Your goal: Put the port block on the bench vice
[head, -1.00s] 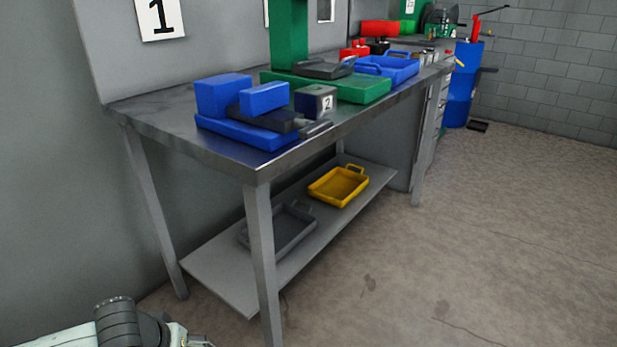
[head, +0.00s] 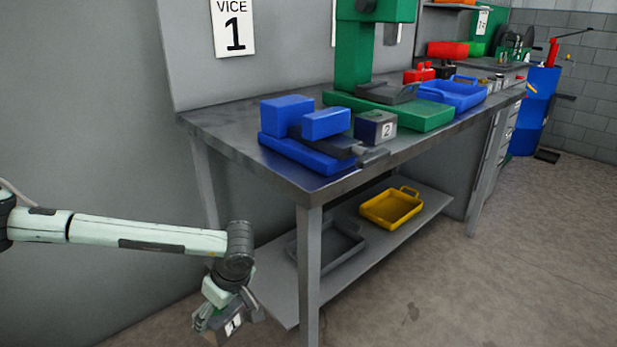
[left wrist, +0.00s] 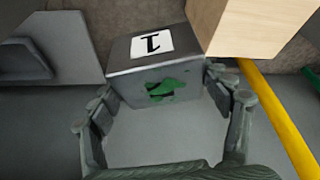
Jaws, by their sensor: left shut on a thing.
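The port block (head: 229,327) is a grey block with a white label reading 1. It hangs low in front of the bench's left leg, at the bottom of the head view. My left gripper (head: 211,315) is shut on it. In the left wrist view, the port block (left wrist: 150,62) sits between the two fingers, and its near face has a green mark. The bench vice (head: 287,116) is blue with dark metal parts and stands on the bench's near left part, below a VICE 1 sign. The gripper is lower than the vice and left of it. My right gripper is not in view.
A block labelled 2 (head: 375,127) stands right of the vice, beside a green machine (head: 440,117) and a blue tray (head: 455,92). The lower shelf holds a grey tray (head: 330,247) and a yellow tray (head: 391,208). A pale wooden thing (left wrist: 262,28) shows beside the port block.

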